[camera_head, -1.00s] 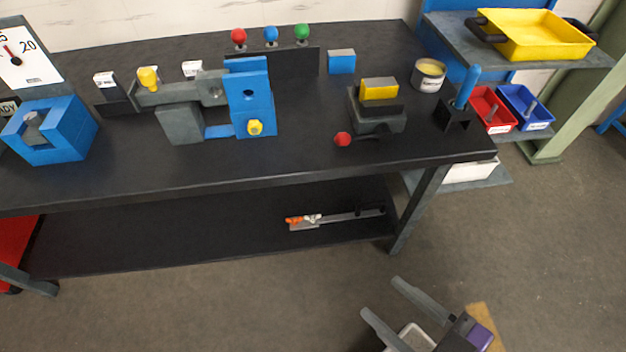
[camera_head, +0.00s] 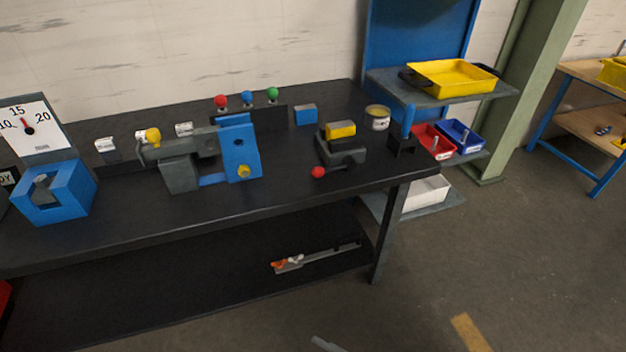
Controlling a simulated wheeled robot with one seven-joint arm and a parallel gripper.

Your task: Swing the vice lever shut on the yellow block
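The yellow block (camera_head: 341,129) sits in the dark grey vice (camera_head: 342,151) near the right end of the black workbench. The vice lever, a dark rod with a red ball knob (camera_head: 318,172), sticks out at the vice's front left, low over the bench top. I cannot tell from here whether the jaws touch the block. Only a small grey tip of my gripper (camera_head: 325,343) shows at the bottom edge, well below and in front of the bench. The rest of the gripper is out of frame, and it is far from the lever.
A blue and grey fixture with a yellow bolt (camera_head: 244,171) stands left of the vice. A black holder with a blue handle (camera_head: 408,130) and a tin (camera_head: 378,117) stand to its right. The bench's front edge (camera_head: 220,220) is clear before the lever.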

